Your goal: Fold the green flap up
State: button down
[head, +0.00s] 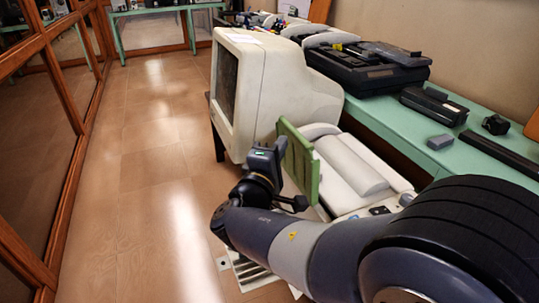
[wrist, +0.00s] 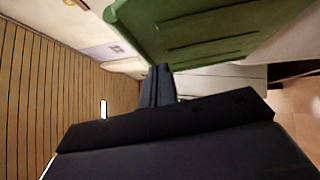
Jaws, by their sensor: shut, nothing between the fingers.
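The green flap (head: 299,163) stands out, close to upright, at the left end of a cream machine (head: 350,165) in the head view. In the wrist view the flap's ribbed green face (wrist: 205,30) fills the upper middle. My gripper (head: 282,146) is on the flap's left side in the head view, with its fingers close against it. In the wrist view the shut fingers (wrist: 159,72) reach the flap's lower edge, with nothing held between them. I cannot tell whether they touch it. The flap's hinge is mostly hidden.
A large cream monitor (head: 265,90) stands just behind the flap. A green table (head: 400,120) along the right wall carries a black machine (head: 365,70) and small devices. Wood-framed glass cases (head: 45,110) line the left. The tiled floor (head: 140,190) between is clear.

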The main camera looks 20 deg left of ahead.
jog(key=shift+w+d+r+m+g, duration=0.25)
jog(key=shift+w+d+m+g, duration=0.15)
jog(key=shift+d, duration=0.05)
dwell(0.3)
